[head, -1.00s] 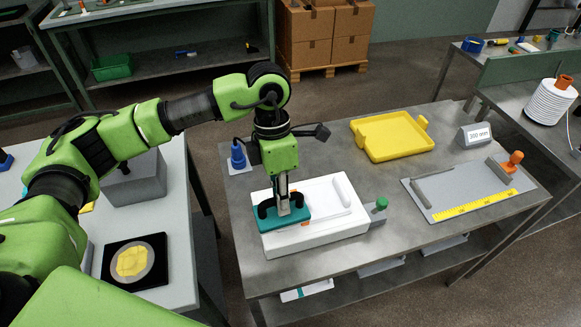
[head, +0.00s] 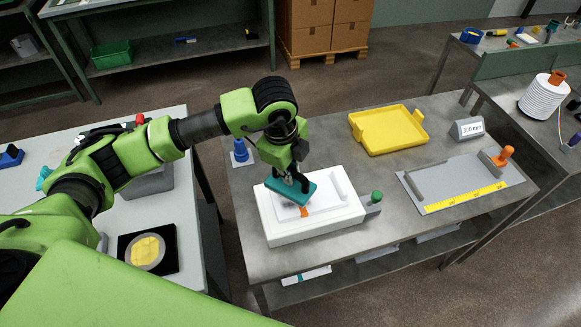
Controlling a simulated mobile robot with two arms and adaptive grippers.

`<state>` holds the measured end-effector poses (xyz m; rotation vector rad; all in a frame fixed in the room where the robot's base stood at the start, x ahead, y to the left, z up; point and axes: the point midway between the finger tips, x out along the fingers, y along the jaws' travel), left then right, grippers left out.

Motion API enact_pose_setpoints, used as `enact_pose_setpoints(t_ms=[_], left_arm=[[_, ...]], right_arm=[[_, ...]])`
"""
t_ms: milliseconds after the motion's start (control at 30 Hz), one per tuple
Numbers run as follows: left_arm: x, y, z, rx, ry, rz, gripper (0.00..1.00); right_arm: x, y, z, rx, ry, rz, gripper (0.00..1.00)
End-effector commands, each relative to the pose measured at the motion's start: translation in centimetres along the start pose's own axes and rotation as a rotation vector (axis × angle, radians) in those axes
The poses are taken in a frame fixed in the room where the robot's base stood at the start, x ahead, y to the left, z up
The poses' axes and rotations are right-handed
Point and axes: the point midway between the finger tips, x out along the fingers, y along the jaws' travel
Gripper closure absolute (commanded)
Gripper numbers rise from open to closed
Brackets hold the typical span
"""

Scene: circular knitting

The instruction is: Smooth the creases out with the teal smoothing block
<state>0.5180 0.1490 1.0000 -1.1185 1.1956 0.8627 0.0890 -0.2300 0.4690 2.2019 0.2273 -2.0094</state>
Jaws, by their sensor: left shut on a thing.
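The teal smoothing block (head: 289,188) is in my left gripper (head: 299,181), which is shut on it over the white block-like stand (head: 285,232). The teal block is tilted and looks raised off the top surface. A pale, thin piece (head: 325,205) lies on the stand's top, partly hidden by the teal block; I cannot make out creases in it. A small orange piece (head: 305,211) shows just below the teal block. My right gripper is not in view.
A green-knobbed clamp (head: 375,199) sits at the stand's right side. A blue cone-shaped item (head: 240,151) stands behind left.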

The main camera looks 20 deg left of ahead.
Motion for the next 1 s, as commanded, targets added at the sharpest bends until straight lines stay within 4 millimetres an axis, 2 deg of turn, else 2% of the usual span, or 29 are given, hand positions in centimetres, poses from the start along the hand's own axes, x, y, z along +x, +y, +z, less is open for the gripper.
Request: enact_pose_setpoints(t_ms=[133,433,667,1000], left_arm=[[0.0,-0.2,0.1,-0.068,-0.013,-0.001,1.0],[0.0,-0.2,0.1,-0.074,-0.014,-0.001,1.0],[0.3,-0.1,0.1,-0.074,-0.013,-0.022,1.0],[4.0,0.6,0.1,-0.073,-0.014,-0.019,1.0]], right_arm=[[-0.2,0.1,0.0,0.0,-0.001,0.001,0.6],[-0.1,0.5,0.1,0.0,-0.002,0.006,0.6],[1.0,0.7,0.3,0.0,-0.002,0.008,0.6],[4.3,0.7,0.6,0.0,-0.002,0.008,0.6]])
